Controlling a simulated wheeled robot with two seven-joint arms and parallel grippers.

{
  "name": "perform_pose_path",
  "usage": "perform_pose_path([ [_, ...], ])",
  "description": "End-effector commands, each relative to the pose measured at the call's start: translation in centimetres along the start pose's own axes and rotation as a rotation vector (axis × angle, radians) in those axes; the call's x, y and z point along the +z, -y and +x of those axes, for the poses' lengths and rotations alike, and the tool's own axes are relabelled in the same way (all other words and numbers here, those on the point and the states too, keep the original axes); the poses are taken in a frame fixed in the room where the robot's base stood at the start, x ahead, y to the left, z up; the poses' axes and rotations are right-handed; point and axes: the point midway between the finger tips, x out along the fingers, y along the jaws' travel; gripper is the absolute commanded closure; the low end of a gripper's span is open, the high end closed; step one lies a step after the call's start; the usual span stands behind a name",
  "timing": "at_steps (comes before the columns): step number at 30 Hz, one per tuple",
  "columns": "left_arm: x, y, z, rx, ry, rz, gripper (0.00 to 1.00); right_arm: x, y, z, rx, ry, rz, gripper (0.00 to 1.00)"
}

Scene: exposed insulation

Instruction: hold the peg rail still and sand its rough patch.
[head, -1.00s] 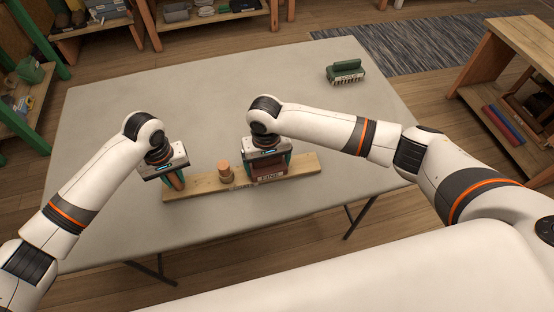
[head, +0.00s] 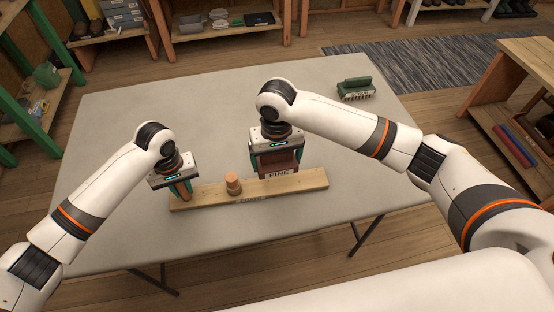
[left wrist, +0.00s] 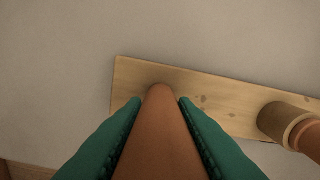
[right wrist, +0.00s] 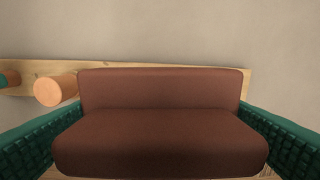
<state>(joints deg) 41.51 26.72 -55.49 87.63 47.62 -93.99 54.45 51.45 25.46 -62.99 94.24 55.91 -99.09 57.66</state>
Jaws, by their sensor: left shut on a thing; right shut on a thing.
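The peg rail (head: 295,187) is a pale wooden board lying on the table, with stubby pegs standing on it. It also shows in the left wrist view (left wrist: 220,92). My left gripper (head: 182,189) is shut on the peg (left wrist: 160,135) at the rail's left end. A second peg (head: 233,184) stands free near the middle. My right gripper (head: 277,158) is shut on a brown sanding block (right wrist: 160,115) marked FINE. The block appears raised over the rail's right half; its underside is hidden. I cannot make out the rough patch.
The table is bare around the rail. Shelves with goods stand beyond the table, left, back and right.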

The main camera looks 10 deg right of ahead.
Motion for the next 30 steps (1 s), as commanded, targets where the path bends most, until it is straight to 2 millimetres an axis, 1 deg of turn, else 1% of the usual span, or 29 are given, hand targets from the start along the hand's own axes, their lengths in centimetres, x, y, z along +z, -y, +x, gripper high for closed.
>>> perform_pose_path([
  [1,-0.2,-0.3,0.5,0.009,-0.009,-0.002,1.00,0.0,0.0,0.0,0.000,0.001,0.000,0.31],
  [9,-0.2,-0.3,0.5,0.009,-0.009,-0.002,1.00,0.0,0.0,0.1,0.001,0.001,0.000,0.31],
  [10,-0.2,-0.2,0.5,0.007,-0.008,-0.002,0.70,0.0,0.0,0.1,0.001,0.001,0.000,0.31],
  [12,-0.2,-0.2,0.4,0.007,-0.007,-0.002,0.59,0.0,0.0,0.1,0.001,0.001,0.000,0.31],
  [14,-0.2,-0.2,0.4,0.006,-0.006,-0.002,0.50,0.0,0.0,0.1,0.001,0.001,0.000,0.31],
  [23,-0.1,-0.2,0.2,0.006,-0.004,-0.002,0.50,0.0,0.0,0.0,0.001,0.001,0.000,0.31],
  [26,0.0,-0.1,-0.7,0.003,-0.002,-0.001,0.50,0.0,0.0,0.0,0.001,0.001,0.000,0.31],
  [30,0.0,-0.1,-3.2,0.002,0.002,0.000,0.50,0.0,0.0,0.0,0.001,0.001,0.000,0.31],
])
